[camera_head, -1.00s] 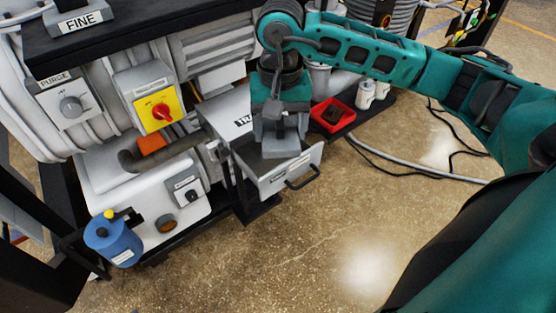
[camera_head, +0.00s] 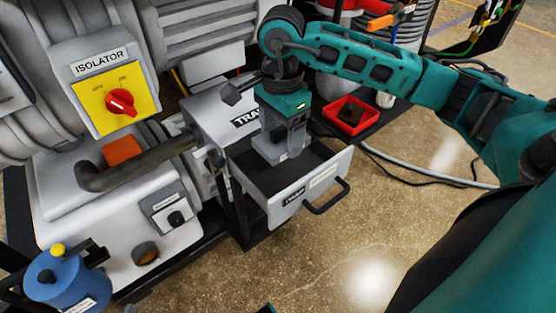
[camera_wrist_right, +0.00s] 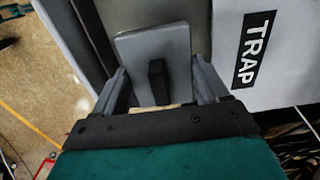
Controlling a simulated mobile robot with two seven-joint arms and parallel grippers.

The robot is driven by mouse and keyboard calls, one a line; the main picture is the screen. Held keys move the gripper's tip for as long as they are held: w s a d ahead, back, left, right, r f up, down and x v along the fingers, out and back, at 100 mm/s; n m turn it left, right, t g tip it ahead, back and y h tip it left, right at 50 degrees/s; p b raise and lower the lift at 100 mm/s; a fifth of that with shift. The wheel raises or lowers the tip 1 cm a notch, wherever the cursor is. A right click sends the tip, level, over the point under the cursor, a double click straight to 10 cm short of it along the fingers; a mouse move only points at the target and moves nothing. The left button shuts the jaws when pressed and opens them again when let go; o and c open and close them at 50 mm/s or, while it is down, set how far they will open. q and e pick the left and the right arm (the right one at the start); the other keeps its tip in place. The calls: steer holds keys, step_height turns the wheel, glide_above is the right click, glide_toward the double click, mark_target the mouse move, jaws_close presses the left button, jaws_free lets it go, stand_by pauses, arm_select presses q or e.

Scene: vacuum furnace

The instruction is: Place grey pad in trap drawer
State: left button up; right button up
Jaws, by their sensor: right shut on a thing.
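The grey pad (camera_wrist_right: 138,48) is a flat plate with a black grip (camera_wrist_right: 157,82) in the right wrist view. My right gripper (camera_wrist_right: 160,95) is shut on this grip, between its two grey fingers. In the head view my right gripper (camera_head: 284,150) points down over the inside of the open trap drawer (camera_head: 310,186), near its back. The pad is mostly hidden there by the gripper, and I cannot tell whether it touches the drawer floor. The drawer has a grey front with a black handle.
The trap housing (camera_head: 215,108) stands directly behind the drawer, and its label shows in the right wrist view (camera_wrist_right: 255,50). A red tray (camera_head: 349,116) with a dark thing lies to the right. A blue canister (camera_head: 70,278) stands at lower left. The floor before the drawer is clear.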

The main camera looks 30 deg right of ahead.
mark_target(281, 168)
step_height(281, 168, down, 3)
steer(key=shift+r, duration=0.2)
step_height(281, 168, down, 4)
steer(key=shift+r+b, duration=0.1)
steer(key=shift+b, duration=0.55)
steer(key=o, duration=0.8)
steer(key=shift+f, duration=0.2)
steer(key=shift+o, duration=0.2)
